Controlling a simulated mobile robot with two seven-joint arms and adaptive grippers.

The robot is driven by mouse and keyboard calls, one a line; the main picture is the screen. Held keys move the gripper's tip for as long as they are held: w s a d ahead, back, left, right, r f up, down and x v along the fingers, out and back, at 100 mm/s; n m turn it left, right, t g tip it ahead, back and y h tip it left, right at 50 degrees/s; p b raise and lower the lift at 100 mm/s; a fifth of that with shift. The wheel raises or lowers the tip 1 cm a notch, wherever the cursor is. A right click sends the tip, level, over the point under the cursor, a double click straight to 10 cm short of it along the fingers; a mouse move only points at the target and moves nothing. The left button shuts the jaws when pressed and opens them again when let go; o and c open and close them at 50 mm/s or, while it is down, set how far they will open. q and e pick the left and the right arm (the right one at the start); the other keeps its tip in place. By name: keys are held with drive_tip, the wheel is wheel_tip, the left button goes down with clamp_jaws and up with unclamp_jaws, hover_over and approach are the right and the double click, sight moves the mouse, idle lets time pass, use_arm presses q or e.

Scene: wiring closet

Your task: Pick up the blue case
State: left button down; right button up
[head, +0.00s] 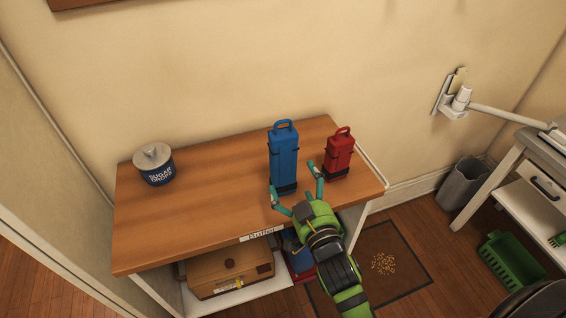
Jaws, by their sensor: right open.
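The blue case (284,155) is tall and narrow, with a handle on top. It stands upright on the wooden top of the shelf unit (215,190), right of its middle. My right gripper (296,191) is open in front of the lower part of the case. One teal finger is at the case's lower left edge and the other is to its right. I cannot tell whether the fingers touch it. My left gripper is not in view.
A smaller red case (339,153) stands close on the right. A sugar drops jar (154,164) stands at the left of the top. The wall is close behind. The top between jar and blue case is clear.

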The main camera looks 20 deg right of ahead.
sight(291, 166)
drive_tip(key=shift+w+a+r, duration=0.2)
drive_tip(key=shift+w+r, duration=0.1)
drive_tip(key=shift+r, duration=0.1)
drive_tip(key=shift+w+r, duration=0.1)
drive_tip(key=shift+w, duration=0.25)
drive_tip(key=w, duration=0.1)
drive_tip(key=w+p, duration=0.1)
drive_tip(key=w, duration=0.1)
drive_tip(key=w+p, duration=0.1)
drive_tip(key=w, duration=0.1)
drive_tip(key=shift+w+d, duration=0.25)
drive_tip(key=shift+w, duration=0.25)
drive_tip(key=c, duration=1.1)
